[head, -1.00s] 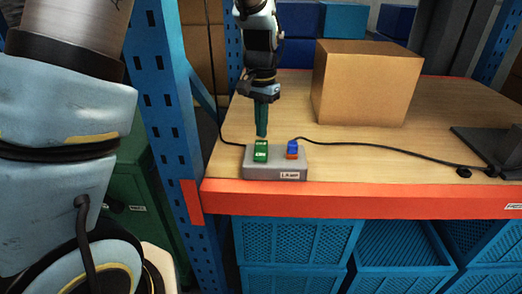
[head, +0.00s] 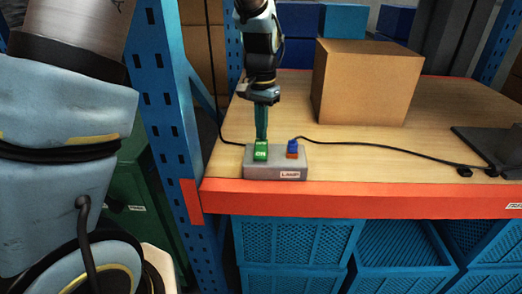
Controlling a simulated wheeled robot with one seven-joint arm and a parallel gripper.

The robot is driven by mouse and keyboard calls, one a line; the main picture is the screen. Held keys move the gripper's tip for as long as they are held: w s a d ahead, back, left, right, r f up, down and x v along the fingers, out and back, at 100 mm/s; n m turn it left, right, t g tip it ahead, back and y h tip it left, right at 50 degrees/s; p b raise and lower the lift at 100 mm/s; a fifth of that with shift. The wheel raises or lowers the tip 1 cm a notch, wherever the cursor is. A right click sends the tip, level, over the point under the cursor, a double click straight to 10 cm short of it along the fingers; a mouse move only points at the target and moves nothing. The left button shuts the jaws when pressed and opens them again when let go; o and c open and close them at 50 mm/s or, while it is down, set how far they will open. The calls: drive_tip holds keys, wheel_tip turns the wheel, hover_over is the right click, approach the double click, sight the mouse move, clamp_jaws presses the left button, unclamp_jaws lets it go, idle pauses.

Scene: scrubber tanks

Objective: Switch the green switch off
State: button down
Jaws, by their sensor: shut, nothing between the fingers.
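The green switch (head: 260,152) sits on the left part of a grey switch box (head: 276,172) near the front edge of the wooden shelf. Its face carries a light marking that seems to read "ON". A blue and orange switch (head: 292,149) sits on the right part of the same box. My gripper (head: 261,136) points straight down and is shut and empty. Its fingertips are at the far upper edge of the green switch; I cannot tell whether they touch it.
A cardboard box (head: 366,83) stands behind to the right. Black cables run from the switch box across the shelf (head: 400,160). A blue rack post (head: 168,95) rises at the left. Blue crates (head: 295,255) stand below the orange shelf edge (head: 370,200).

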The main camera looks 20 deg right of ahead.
sight(261, 144)
drive_tip(key=shift+f+b, duration=0.6)
drive_tip(key=shift+f, duration=0.6)
idle(0.4)
drive_tip(key=shift+r, duration=0.15)
wheel_tip(261, 144, up, 7)
drive_tip(key=p, duration=0.6)
idle(0.5)
